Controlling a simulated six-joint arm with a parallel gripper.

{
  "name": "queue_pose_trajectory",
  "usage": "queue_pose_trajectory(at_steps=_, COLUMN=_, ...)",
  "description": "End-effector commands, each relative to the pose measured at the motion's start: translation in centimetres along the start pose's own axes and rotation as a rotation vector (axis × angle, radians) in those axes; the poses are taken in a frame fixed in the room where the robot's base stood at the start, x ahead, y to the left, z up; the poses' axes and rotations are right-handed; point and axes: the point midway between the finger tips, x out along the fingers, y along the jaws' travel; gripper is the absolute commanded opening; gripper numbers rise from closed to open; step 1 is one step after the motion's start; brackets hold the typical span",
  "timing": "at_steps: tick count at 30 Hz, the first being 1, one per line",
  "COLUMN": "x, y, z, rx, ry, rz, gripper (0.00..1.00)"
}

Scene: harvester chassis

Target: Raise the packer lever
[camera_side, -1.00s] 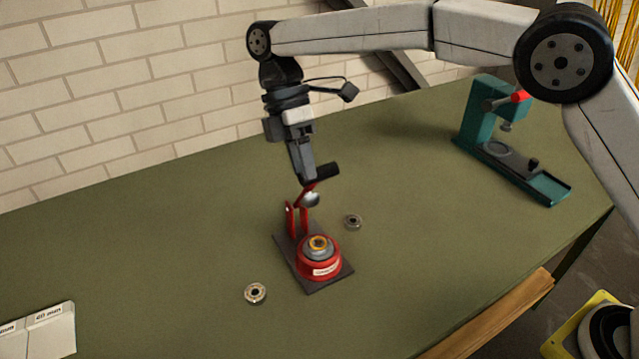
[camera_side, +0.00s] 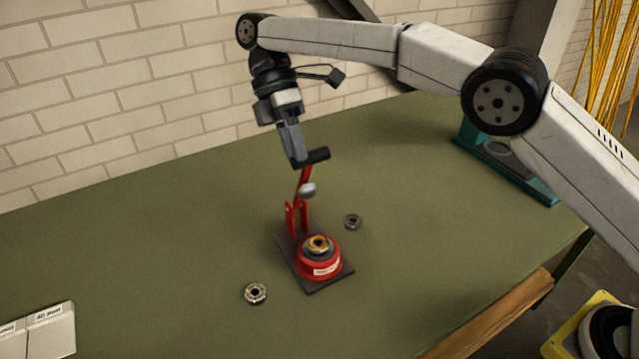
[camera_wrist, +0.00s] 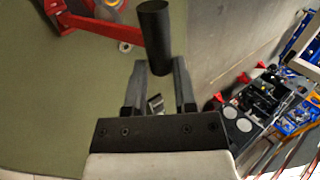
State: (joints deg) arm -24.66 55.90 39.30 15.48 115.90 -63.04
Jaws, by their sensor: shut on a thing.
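The bearing packer stands on the green table with a dark base plate (camera_side: 323,283) and a red cup (camera_side: 318,264) with a bearing on top. Its red lever (camera_side: 304,178) rises steeply from the red bracket (camera_side: 297,218), with a silver cone (camera_side: 308,190) part way up and a black crosswise handle (camera_side: 318,155) at its top. My gripper (camera_side: 298,160) is shut on the black handle from above. In the wrist view the black handle (camera_wrist: 154,32) lies between my two fingers, and the red lever (camera_wrist: 85,20) runs off to the left.
Loose bearings lie in front of the packer (camera_side: 256,293) and right of it (camera_side: 353,222). A teal press (camera_side: 505,170) stands at the right, partly hidden by my arm. White labelled boxes (camera_side: 38,332) sit at the front left. The brick wall (camera_side: 120,110) is behind.

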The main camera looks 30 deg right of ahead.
Motion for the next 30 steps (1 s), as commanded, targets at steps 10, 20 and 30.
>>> queue_pose_trajectory(at_steps=10, x=1.35, y=1.61, z=0.45, rx=0.021, ry=-0.007, rz=0.000, gripper=0.00)
queue_pose_trajectory(at_steps=20, x=1.25, y=1.51, z=0.31, rx=0.018, ry=-0.006, rz=0.004, gripper=0.68)
queue_pose_trajectory(at_steps=30, x=1.20, y=1.31, z=0.15, rx=0.015, ry=-0.005, rz=0.009, gripper=0.68)
